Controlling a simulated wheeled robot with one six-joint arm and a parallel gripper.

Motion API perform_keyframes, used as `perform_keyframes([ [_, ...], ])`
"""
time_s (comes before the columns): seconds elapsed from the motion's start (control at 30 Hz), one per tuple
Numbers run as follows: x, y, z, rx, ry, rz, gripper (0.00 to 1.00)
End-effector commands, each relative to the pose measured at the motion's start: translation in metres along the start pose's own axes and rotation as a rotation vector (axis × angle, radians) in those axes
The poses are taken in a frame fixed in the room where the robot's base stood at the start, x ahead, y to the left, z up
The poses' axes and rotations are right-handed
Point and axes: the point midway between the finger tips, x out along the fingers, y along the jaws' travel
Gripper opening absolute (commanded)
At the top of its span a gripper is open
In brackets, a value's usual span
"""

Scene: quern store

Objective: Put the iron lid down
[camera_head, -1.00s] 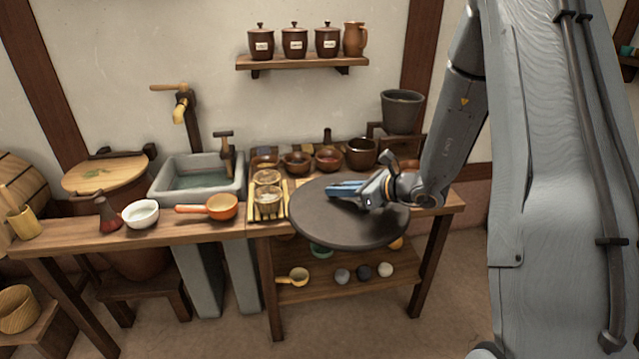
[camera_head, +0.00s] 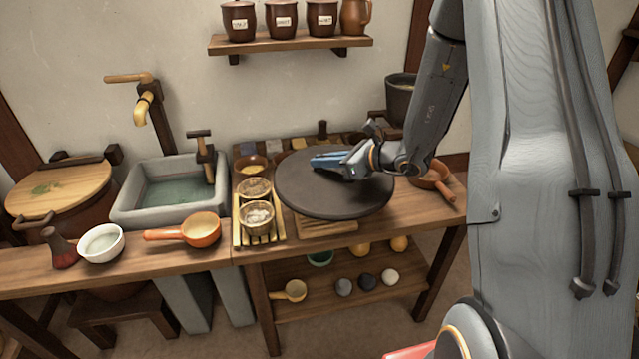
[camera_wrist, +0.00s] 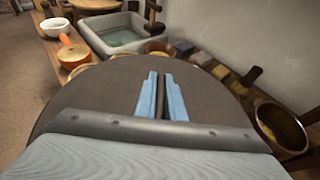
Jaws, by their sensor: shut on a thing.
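The iron lid (camera_head: 320,198) is a wide, flat, dark grey disc. My gripper (camera_head: 328,162) is shut on it from above, at its middle. In the head view the lid is over the right part of the wooden counter, above a slatted wooden board (camera_head: 326,228). I cannot tell whether it touches the board. In the wrist view the lid (camera_wrist: 95,95) fills the middle, with the blue fingers (camera_wrist: 160,97) close together on a dark grip. The lid hides part of the counter and some bowls behind it.
A slatted tray (camera_head: 240,236) with two small baskets stands left of the lid. An orange pan (camera_head: 200,229), a white bowl (camera_head: 101,243) and the stone sink (camera_head: 165,194) are farther left. A brown pan (camera_head: 434,178) is at the right. The counter's front strip (camera_head: 400,215) is clear.

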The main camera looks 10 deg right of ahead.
Motion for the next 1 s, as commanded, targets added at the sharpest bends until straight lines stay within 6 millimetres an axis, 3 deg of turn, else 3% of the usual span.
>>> perform_keyframes([
  [0.33,0.016,0.0,-0.037,0.002,-0.003,0.001,0.0],
  [0.63,0.022,-0.001,-0.051,0.0,-0.004,-0.001,0.0],
  [1.0,0.035,0.0,-0.083,0.0,-0.004,0.0,0.0],
])
